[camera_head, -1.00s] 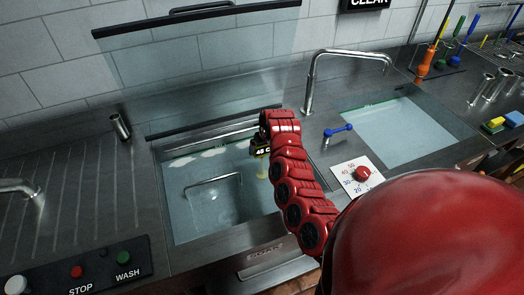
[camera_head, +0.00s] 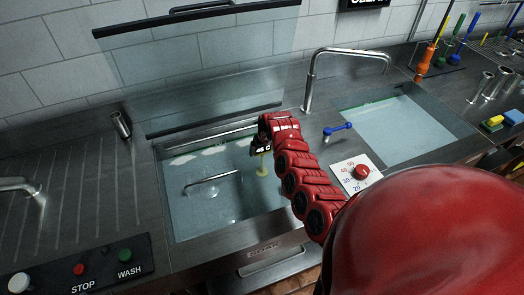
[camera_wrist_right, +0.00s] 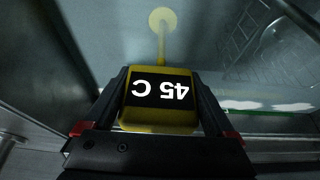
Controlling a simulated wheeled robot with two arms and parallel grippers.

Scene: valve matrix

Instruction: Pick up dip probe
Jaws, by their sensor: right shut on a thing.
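The dip probe (camera_wrist_right: 158,102) has a yellow body with a black display reading "45 C", upside down in the right wrist view. A thin yellow stem runs from it to a round yellow end (camera_wrist_right: 162,20). My right gripper (camera_wrist_right: 160,105) is shut on the probe's body, one finger on each side. In the head view my red right arm reaches over the left water-filled basin (camera_head: 200,232). The probe (camera_head: 262,150) shows there small and partly hidden by the gripper, with its yellow lower end over or in the water. My left gripper is not in view.
A curved tap (camera_head: 309,85) stands between the left basin and the right basin (camera_head: 395,130). A blue lever (camera_head: 338,128) and a red dial (camera_head: 361,171) sit right of my arm. A raised glass hood with a dark bar (camera_head: 165,25) stands behind the left basin.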

